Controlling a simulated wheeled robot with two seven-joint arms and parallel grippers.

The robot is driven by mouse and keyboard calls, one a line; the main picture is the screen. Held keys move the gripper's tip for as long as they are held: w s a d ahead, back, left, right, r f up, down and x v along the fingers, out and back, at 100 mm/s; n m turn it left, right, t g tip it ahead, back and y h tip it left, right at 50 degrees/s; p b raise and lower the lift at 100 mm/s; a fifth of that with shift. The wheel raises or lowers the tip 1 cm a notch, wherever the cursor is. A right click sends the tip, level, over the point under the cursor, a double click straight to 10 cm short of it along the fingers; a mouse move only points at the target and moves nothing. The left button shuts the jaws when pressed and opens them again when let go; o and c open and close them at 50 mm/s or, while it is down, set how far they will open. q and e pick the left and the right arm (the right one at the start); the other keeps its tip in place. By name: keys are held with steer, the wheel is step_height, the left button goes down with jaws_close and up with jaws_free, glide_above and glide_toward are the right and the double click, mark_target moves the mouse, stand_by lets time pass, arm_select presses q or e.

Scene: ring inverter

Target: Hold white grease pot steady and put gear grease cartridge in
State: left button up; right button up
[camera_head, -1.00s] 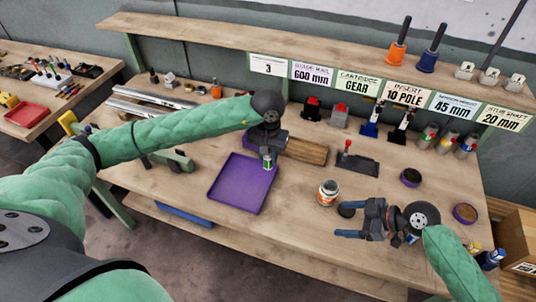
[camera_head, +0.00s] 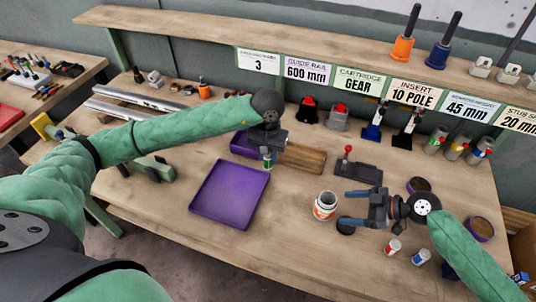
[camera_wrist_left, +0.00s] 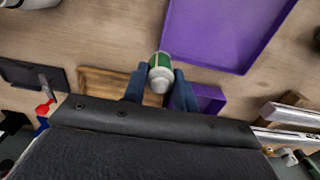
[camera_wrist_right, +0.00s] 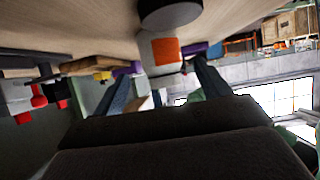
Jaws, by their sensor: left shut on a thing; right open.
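The white grease pot (camera_head: 325,206) stands upright and open on the bench, with an orange-red label. It also shows in the right wrist view (camera_wrist_right: 165,52), ahead of the fingers. My right gripper (camera_head: 349,208) is open and low over the bench, its fingers pointing at the pot from the right, apparently short of it. My left gripper (camera_wrist_left: 160,76) is shut on the green-banded gear grease cartridge (camera_wrist_left: 161,68), held above the bench near the purple tray. The cartridge also shows in the head view (camera_head: 266,156), below the left wrist.
The purple tray (camera_head: 207,207) lies empty at centre. A black disc (camera_head: 346,228) lies beside the right gripper's lower finger. Red (camera_head: 393,247) and blue (camera_head: 421,257) banded cartridges stand in front of the right arm. A dark fixture with a red knob (camera_head: 358,172) stands behind the right gripper.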

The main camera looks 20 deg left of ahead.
mark_target(329, 207)
arm_select(q)
steer(key=shift+r+p, duration=0.5)
steer(key=shift+r, duration=0.15)
arm_select(e)
steer(key=x, duration=0.3)
steer(key=shift+a, duration=0.15)
arm_select(q)
steer(key=shift+f+b, duration=0.9)
arm_select(e)
steer(key=x, duration=0.2)
steer(key=shift+a+f, duration=0.25)
steer(key=shift+f, duration=0.1)
arm_select(q)
steer(key=shift+f, duration=0.2)
arm_select(e)
steer(key=shift+a+f, duration=0.2)
steer(key=shift+a, duration=0.35)
steer(key=shift+c, duration=0.4)
steer(key=c, duration=0.5)
